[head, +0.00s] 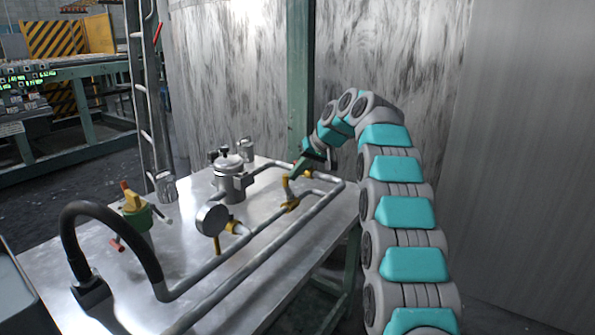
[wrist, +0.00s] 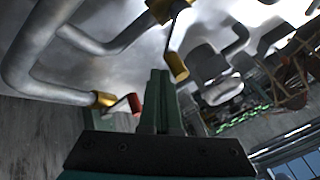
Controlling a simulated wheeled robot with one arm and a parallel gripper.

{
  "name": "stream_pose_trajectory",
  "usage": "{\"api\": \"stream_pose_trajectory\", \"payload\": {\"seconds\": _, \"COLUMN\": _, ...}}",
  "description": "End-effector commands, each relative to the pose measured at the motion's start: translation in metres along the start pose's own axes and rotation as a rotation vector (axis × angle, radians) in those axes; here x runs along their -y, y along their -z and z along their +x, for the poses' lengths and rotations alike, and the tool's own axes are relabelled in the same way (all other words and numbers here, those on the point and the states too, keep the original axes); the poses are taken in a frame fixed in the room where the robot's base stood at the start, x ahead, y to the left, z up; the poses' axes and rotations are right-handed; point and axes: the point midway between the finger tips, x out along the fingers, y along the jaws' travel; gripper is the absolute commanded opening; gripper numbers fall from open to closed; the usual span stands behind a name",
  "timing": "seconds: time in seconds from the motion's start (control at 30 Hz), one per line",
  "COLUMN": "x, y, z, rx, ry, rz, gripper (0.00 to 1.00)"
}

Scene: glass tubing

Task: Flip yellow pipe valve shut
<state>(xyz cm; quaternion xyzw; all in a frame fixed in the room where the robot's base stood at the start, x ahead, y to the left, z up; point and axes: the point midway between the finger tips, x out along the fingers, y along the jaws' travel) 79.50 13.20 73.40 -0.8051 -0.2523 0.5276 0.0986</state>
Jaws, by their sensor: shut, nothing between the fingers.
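The yellow valve (head: 291,206) sits on a pipe near the table's right side in the head view. Its lever, with a yellow grip (head: 286,187), stands up from the pipe. In the wrist view the yellow valve body (wrist: 164,9) is at the top edge, and a dark lever runs from it to the yellow grip (wrist: 176,67). My gripper (head: 298,170) is close behind the grip. In the wrist view my gripper (wrist: 161,74) has its green fingers together, empty, just beside the grip. I cannot tell whether they touch it.
A red-handled valve (wrist: 134,104) with a brass fitting is left of my fingers in the wrist view. A gauge (head: 212,219), a metal canister (head: 229,180), a black hose (head: 108,215) and a green-yellow valve (head: 135,208) stand on the metal table (head: 190,197). A green post (head: 298,80) rises behind.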

Motion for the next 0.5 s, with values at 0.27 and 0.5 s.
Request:
{"api": "stream_pose_trajectory", "payload": {"seconds": 0.27, "x": 0.015, "y": 0.005, "z": 0.008, "rx": -0.003, "ry": 0.001, "rz": -0.001, "gripper": 0.0}}
{"api": "stream_pose_trajectory", "payload": {"seconds": 0.5, "x": 0.025, "y": 0.005, "z": 0.015, "rx": -0.002, "ry": 0.001, "rz": -0.002, "gripper": 0.0}}
